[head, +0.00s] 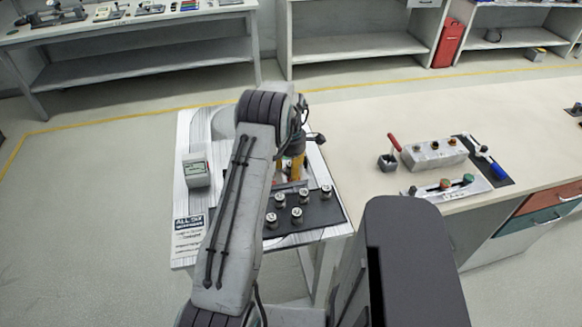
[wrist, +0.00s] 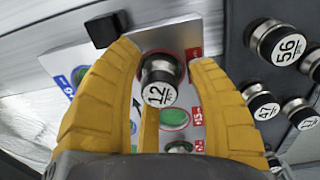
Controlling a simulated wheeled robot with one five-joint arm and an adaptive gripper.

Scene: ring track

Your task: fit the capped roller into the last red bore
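The capped roller (wrist: 160,82), a metal cylinder with a white cap marked 12, stands between the two yellow fingers of my gripper (wrist: 165,62) in the wrist view. The fingertips press close on both its sides. Its far end lies over a red patch on the light bore plate (wrist: 62,62); whether it sits in a bore or just above it is hidden. Green bores (wrist: 173,119) show nearer on the plate. In the head view my gripper (head: 291,170) points down over the table, and my arm hides most of the plate.
Several other capped rollers (head: 297,215) stand on a dark mat (head: 312,215); one marked 56 (wrist: 288,48) is right of my gripper. A grey device (head: 196,172) stands at left. A bench (head: 350,150) with a metal block (head: 434,153) is at right.

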